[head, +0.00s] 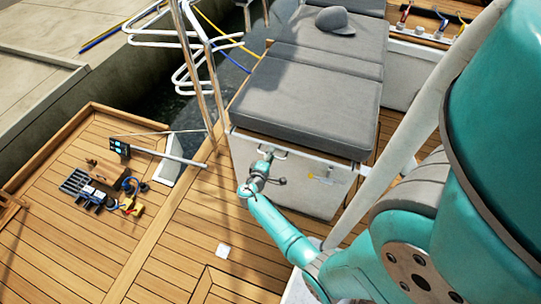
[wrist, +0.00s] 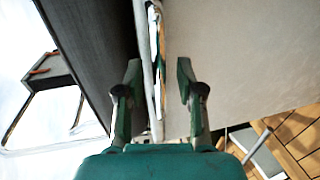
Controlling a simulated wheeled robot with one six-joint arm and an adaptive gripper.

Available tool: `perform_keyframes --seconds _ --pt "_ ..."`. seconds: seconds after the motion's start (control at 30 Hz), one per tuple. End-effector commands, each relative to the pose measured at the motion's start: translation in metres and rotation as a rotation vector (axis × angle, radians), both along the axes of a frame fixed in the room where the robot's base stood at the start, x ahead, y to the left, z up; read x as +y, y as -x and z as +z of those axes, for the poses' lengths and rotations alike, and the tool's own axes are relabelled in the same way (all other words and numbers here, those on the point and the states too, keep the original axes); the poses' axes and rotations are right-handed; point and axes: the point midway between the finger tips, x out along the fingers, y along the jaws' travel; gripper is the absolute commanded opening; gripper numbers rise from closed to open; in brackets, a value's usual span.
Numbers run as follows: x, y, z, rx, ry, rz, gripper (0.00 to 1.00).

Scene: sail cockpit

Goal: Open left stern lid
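The left stern lid appears to be the top of the white bench locker (head: 320,195), bearing a dark grey cushion (head: 300,110). My gripper (head: 272,153) is at the upper front edge of this bench, just under the cushion. In the wrist view my gripper (wrist: 157,88) has its two fingers apart. A thin white lip (wrist: 143,45) runs between the fingers, with the dark cushion (wrist: 95,50) to the left and the pale front panel (wrist: 245,60) to the right. Contact between fingers and lip cannot be told. A narrow strip with orange and green shows beside the lip.
A grey cap (head: 334,20) lies on the cushion farther back. Metal rails (head: 205,70) stand left of the bench. Several tools and devices (head: 100,188) lie on the wooden platform at the left. A pale post (head: 415,110) rises right of the bench. The foreground deck is mostly clear.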

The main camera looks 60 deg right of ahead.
Motion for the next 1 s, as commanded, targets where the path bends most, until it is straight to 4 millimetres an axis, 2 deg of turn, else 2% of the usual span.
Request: perform_keyframes --seconds 0.17,0.3,0.33,0.77,1.0 --pt "0.000 0.000 0.000 0.000 0.000 0.000 0.37" --pt "0.000 0.000 0.000 -0.001 0.000 0.000 0.02" --pt "0.000 0.000 0.000 -0.001 0.000 0.000 0.00" --pt "0.000 0.000 0.005 -0.002 -0.009 -0.002 0.00" --pt "0.000 0.000 0.031 -0.002 -0.054 -0.001 0.00"
